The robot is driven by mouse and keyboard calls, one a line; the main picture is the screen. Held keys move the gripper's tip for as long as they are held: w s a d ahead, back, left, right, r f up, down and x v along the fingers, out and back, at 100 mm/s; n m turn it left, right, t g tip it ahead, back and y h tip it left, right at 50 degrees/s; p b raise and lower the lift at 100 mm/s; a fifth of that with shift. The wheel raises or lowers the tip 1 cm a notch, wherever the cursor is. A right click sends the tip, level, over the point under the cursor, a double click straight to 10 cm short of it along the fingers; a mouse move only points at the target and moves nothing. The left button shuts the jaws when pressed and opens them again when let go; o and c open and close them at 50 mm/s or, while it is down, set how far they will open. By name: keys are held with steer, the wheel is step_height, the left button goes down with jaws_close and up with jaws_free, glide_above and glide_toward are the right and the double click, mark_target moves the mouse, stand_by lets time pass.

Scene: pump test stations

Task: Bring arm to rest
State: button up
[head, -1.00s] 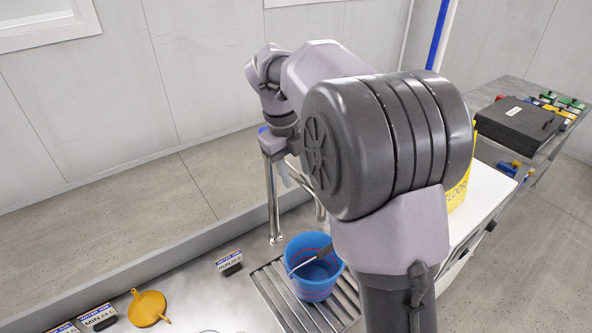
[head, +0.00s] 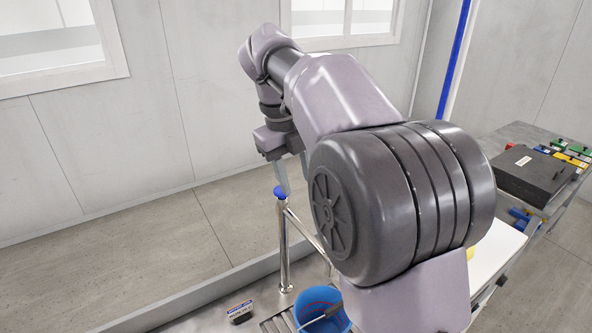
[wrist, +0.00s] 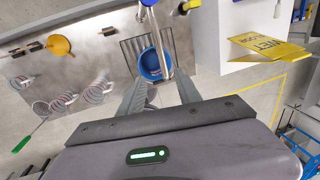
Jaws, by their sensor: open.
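My gripper (head: 292,178) hangs from my raised arm in the head view, above and beyond the metal bench. Its two fingers are apart in the wrist view (wrist: 163,88), with nothing held between them. Beyond the fingertips, a blue bucket (wrist: 150,66) stands on a slatted drain grate (wrist: 131,48). The bucket also shows at the bottom edge of the head view (head: 318,303), with a dark handle across its mouth.
A steel tap post with a blue cap (head: 281,193) stands near my gripper. A yellow funnel (wrist: 59,45) and several coiled things lie on the bench. A yellow wet-floor sign (wrist: 268,47) is at right. A black case (head: 540,176) lies on a side table.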

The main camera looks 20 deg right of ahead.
steer(key=s+a+f+n+t+y+b, duration=0.1)
steer(key=s+a+f+n+b, duration=0.1)
steer(key=s+f+n, duration=0.3)
steer(key=s+a+f+n+t+y+b, duration=0.1)
steer(key=s+f+n+b, duration=0.3)
steer(key=s+n, duration=0.8)
steer(key=s+a+f+n+t+y+b, duration=0.2)
steer(key=s+a+f+n+t+b, duration=0.1)
steer(key=s+f+n, duration=0.4)
steer(key=s+n, duration=0.2)
steer(key=n, duration=0.2)
steer(key=shift+f+n, duration=0.25)
steer(key=shift+n, duration=0.05)
steer(key=shift+s, duration=0.1)
